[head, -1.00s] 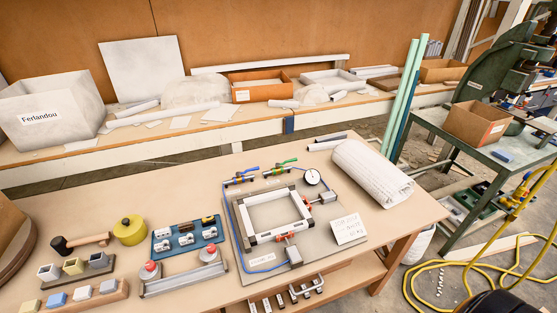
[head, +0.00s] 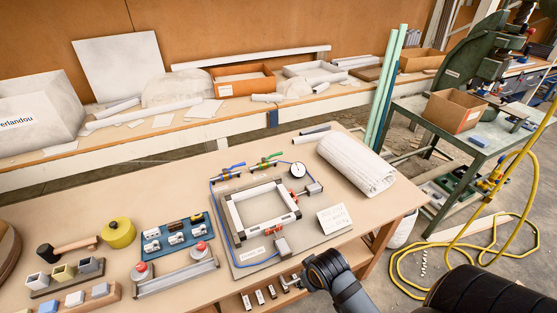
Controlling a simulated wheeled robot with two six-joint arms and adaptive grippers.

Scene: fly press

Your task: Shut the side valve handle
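On the workbench a grey fixture board (head: 318,236) carries a square metal frame (head: 231,218). Two valves sit along its back edge, one with a blue lever handle (head: 237,166) and one with a green lever handle (head: 272,156). Both levers look tilted up to the right. I cannot tell which is the side valve. Red parts sit at the frame's right side and front, beside grey blocks. A dark link of my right arm reaches in at the bottom, in front of the bench edge.
A round gauge (head: 298,170) stands right of the valves. A white roll (head: 357,165) lies at the bench's right. A blue tray (head: 190,241), a red-buttoned control bar (head: 176,278) and a yellow round container (head: 118,233) stand left. Yellow hose (head: 408,292) lies on the floor.

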